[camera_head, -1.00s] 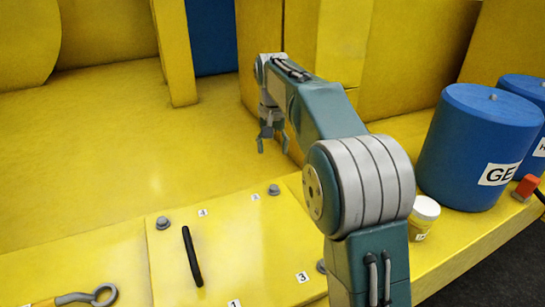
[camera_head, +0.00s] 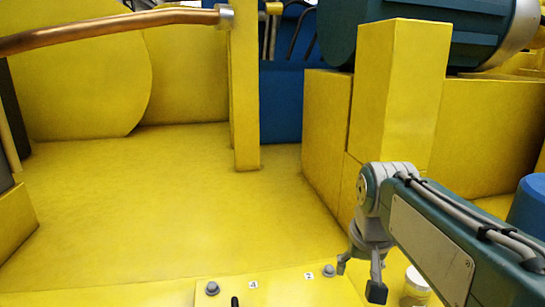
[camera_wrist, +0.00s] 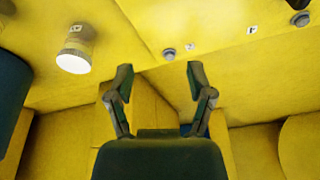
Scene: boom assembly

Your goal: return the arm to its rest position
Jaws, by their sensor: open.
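My gripper (camera_head: 358,278) hangs at the lower right of the head view, below my teal and grey forearm. Its two fingers are apart, with nothing seen between them. In the wrist view the open gripper (camera_wrist: 160,75) shows its fingers spread over yellow surfaces. My forearm stretches to the lower right corner of the head view, so the rest of my arm is out of frame.
A white-lidded jar (camera_head: 416,280) stands right of my gripper; it also shows in the wrist view (camera_wrist: 75,52). A blue drum (camera_head: 528,208) is at the right edge. A yellow block (camera_head: 398,95) rises behind my wrist. A copper pipe (camera_head: 110,28) crosses the upper left.

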